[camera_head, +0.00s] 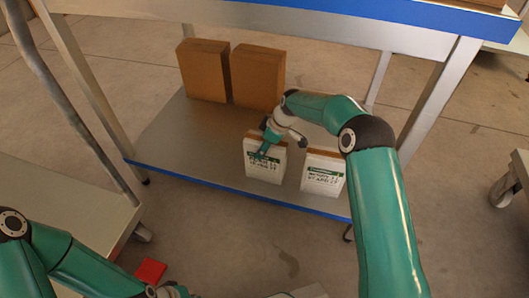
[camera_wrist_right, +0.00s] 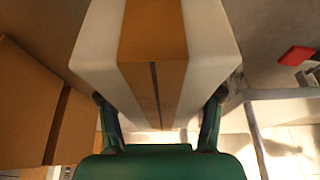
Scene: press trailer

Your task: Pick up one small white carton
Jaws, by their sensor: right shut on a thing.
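Two small white cartons with green and black print are at the front of the lower shelf (camera_head: 160,140). My right gripper (camera_head: 268,147) is at the top of the left carton (camera_head: 263,172), shut on its sides. In the right wrist view this carton (camera_wrist_right: 205,45), white with a brown stripe, fills the space between the fingers. I cannot tell whether its base touches the shelf. The other white carton (camera_head: 323,174) stands just to its right. My left arm is at the lower left; its gripper (camera_head: 168,291) is partly cut off by the bottom edge, its fingers unclear.
Two brown boxes stand behind on the shelf, one at left (camera_head: 203,70) and one at right (camera_head: 257,76). A blue-edged upper tabletop (camera_head: 300,22) overhangs the shelf, with metal legs at the sides. A red object (camera_head: 150,271) is at the lower left. The shelf's left part is clear.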

